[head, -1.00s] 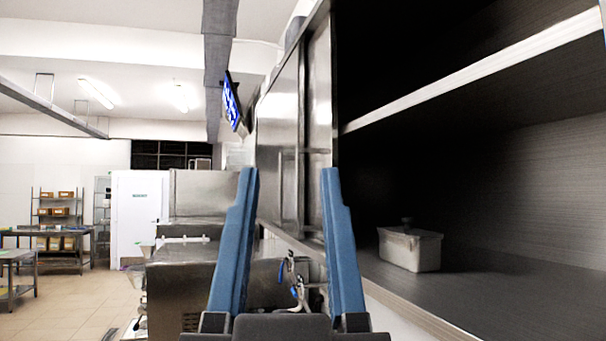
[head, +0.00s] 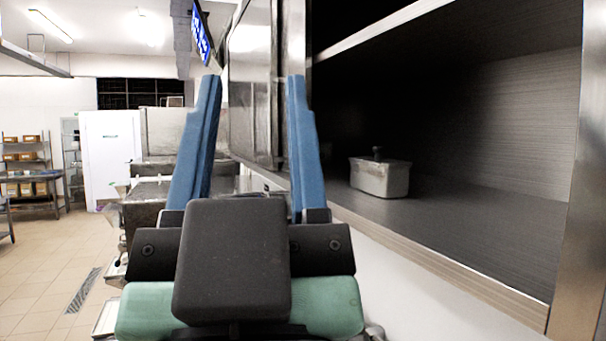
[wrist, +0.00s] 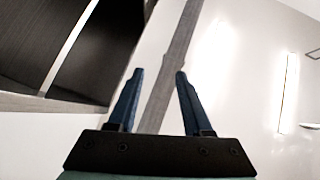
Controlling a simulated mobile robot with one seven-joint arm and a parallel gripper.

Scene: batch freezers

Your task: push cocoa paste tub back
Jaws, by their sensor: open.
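The tub (head: 380,177) is a small pale rectangular container with a dark knob-like piece on top. It stands upright on the dark lower shelf (head: 450,212) of the open cabinet at the right of the head view, near the shelf's front edge. My gripper (head: 252,85) is open and empty, its two blue fingers pointing up and apart. In the picture it is left of the tub, and it does not touch it. The wrist view shows the same open fingers (wrist: 160,72) against ceiling and wall. The tub does not show there.
A light upper shelf edge (head: 385,28) runs above the tub. A metal post (head: 578,255) bounds the cabinet at the right. Shut metal doors (head: 250,85) stand left of the opening. The shelf around the tub is clear. Open tiled floor (head: 40,265) lies at the left.

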